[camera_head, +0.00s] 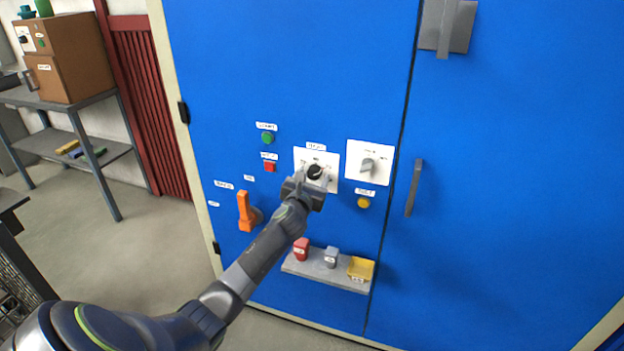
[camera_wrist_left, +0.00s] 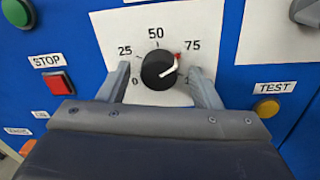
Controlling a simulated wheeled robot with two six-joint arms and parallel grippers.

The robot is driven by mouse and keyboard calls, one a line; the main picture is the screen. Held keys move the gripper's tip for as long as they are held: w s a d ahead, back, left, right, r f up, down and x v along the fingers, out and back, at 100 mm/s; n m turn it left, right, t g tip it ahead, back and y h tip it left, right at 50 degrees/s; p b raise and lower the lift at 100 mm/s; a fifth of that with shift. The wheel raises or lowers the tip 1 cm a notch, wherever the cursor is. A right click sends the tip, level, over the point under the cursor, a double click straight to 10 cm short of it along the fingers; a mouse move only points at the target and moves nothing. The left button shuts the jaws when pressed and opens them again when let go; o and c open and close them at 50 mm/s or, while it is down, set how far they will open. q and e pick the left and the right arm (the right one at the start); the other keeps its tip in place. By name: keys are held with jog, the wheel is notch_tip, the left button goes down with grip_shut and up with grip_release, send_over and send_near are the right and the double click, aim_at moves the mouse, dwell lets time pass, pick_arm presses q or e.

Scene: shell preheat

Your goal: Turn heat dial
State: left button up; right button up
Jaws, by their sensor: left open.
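The heat dial (camera_head: 315,171) is a round black knob on a white plate on the blue cabinet front. In the left wrist view the dial (camera_wrist_left: 160,69) shows a scale with 0, 25, 50 and 75. Its white pointer is turned to the upper right, close to a red mark just below 75. My left gripper (camera_head: 309,180) is at the dial in the head view. In the left wrist view its two fingers (camera_wrist_left: 162,84) stand apart, one on each side of the knob, with gaps between. My right gripper is not in view.
A grey selector knob (camera_head: 367,164) sits right of the dial, above a yellow test button (camera_head: 363,202). A green button (camera_head: 267,138), red stop button (camera_head: 269,167) and orange lever (camera_head: 246,211) are left. A small shelf (camera_head: 324,272) with blocks juts out below.

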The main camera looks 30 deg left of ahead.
pick_arm(q)
jog(key=c, duration=1)
